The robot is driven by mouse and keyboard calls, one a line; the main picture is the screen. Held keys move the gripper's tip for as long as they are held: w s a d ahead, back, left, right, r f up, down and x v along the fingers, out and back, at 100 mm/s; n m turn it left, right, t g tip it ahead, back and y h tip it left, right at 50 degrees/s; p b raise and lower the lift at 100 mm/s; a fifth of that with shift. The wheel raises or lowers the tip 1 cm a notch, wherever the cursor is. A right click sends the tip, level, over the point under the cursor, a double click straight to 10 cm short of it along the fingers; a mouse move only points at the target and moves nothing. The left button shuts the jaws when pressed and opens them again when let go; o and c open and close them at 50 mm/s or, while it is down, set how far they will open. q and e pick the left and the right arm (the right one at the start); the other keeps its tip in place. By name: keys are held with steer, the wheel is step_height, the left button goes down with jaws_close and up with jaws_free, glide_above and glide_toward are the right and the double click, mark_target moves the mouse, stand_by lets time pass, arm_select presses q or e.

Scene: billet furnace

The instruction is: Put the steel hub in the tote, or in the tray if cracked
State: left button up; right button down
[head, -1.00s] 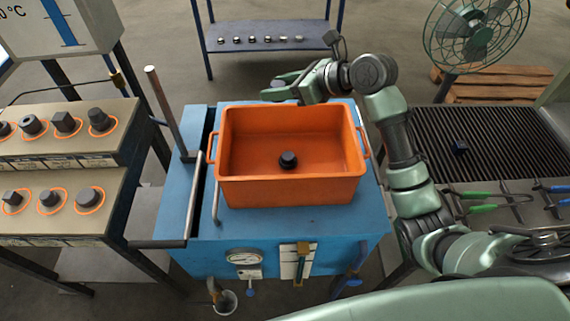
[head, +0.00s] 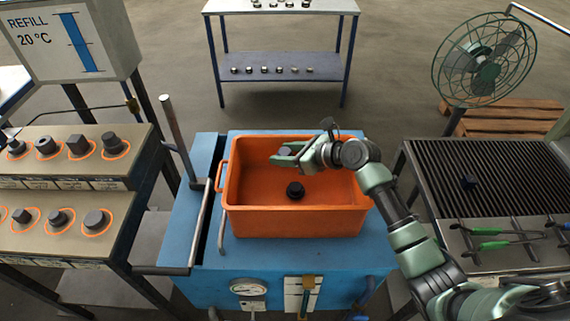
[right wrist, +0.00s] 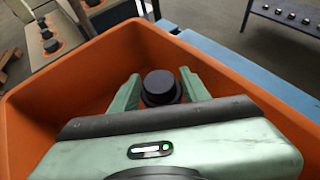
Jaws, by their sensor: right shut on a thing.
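The orange tote (head: 295,222) stands on the blue machine top, with a dark hub-like piece (head: 295,190) on its floor. My right gripper (head: 284,153) is over the back part of the tote. It is shut on a steel hub (head: 285,151), a small grey piece between its fingertips. In the right wrist view the hub (right wrist: 160,87) looks like a dark stepped cylinder between the two green fingers, above the tote's inside. I cannot tell from these views whether it is cracked. My left gripper is not in view, and I cannot make out a tray.
Stepped racks with dark sample parts (head: 78,145) stand at left. At right is a ribbed grate (head: 500,165) bearing a small dark block (head: 468,182), with green-handled tongs (head: 495,244) at its front. A fan (head: 483,60) and a shelf table (head: 280,78) stand behind.

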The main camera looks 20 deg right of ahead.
steer(key=shift+f, duration=2.05)
steer(key=shift+f, duration=0.55)
steer(key=c, duration=1)
jaws_free()
steer(key=shift+s+f, duration=0.1)
steer(key=shift+f, duration=0.05)
steer(key=shift+r, duration=0.3)
steer(key=v, duration=1.2)
steer(key=shift+r, duration=0.3)
